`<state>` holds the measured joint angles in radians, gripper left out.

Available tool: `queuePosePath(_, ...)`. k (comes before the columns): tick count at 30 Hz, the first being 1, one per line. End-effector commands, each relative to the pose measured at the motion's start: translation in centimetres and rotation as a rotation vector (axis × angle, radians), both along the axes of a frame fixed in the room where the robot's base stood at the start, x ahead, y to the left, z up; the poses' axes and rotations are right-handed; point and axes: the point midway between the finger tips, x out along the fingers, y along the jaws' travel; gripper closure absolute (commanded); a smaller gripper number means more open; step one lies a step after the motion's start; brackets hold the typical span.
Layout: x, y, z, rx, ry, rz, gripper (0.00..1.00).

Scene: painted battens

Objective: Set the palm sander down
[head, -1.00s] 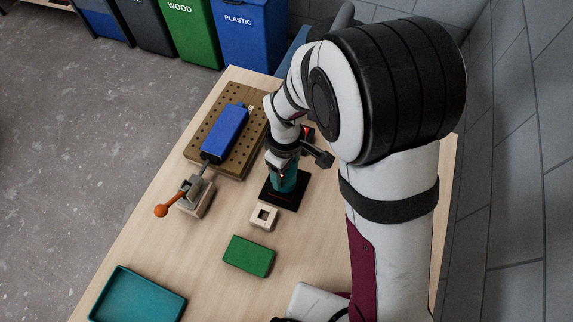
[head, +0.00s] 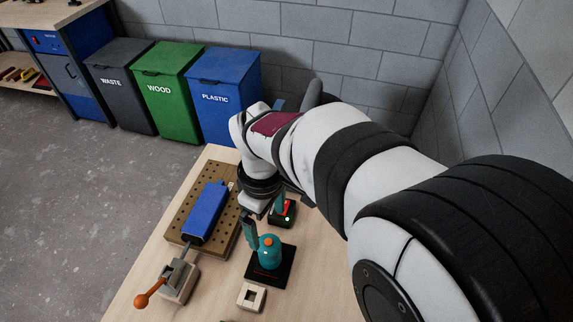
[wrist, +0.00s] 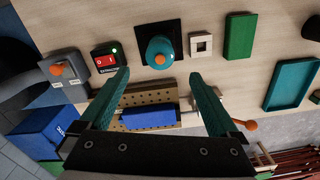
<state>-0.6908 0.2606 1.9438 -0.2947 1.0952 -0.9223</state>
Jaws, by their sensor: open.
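The palm sander (head: 268,254) has a teal body with an orange top. It stands upright on a square black pad (head: 287,272) on the bench. In the wrist view the sander (wrist: 159,52) sits on the same pad (wrist: 176,28), just beyond my fingertips. My gripper (head: 264,220) is open and empty, with its teal fingers apart from the sander. The wrist view shows the spread fingers (wrist: 160,76) with nothing between them.
A blue piece (head: 207,211) lies on a perforated board (head: 181,223), with an orange-handled clamp (head: 177,282) beside it. A red-and-green switch box (head: 284,215) stands behind the sander. A wooden block with a square hole (wrist: 200,44), green block (wrist: 240,37) and teal tray (wrist: 290,85) lie nearby.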

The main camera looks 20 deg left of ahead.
Motion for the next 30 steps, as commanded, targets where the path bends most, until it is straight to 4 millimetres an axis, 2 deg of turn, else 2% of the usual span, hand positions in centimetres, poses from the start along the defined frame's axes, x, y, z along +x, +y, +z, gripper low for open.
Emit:
queuePosePath(4, 0.0, -0.3, 0.4, 0.0, 0.002, -0.013, 0.03)
queuePosePath(5, -0.1, -0.9, 0.7, 0.003, 0.002, -0.048, 0.03)
queuePosePath(6, -0.2, -2.5, 1.4, 0.008, 0.007, -0.144, 0.03)
queuePosePath(8, -1.2, -6.4, 3.0, 0.022, 0.019, -0.39, 0.03)
queuePosePath(9, -2.5, -9.5, 4.0, 0.033, 0.033, -0.604, 0.03)
queuePosePath(11, -5.3, -13.4, 4.8, 0.05, 0.061, -0.93, 0.03)
queuePosePath(12, -7.3, -15.3, 5.1, 0.06, 0.081, -1.135, 0.03)
queuePosePath(15, -11.6, -18.1, 4.9, 0.084, 0.126, -1.552, 0.03)
queuePosePath(19, -14.1, -18.9, 4.3, 0.094, 0.159, -1.79, 0.03)
queuePosePath(30, -14.1, -18.9, 4.3, 0.093, 0.161, -1.798, 0.03)
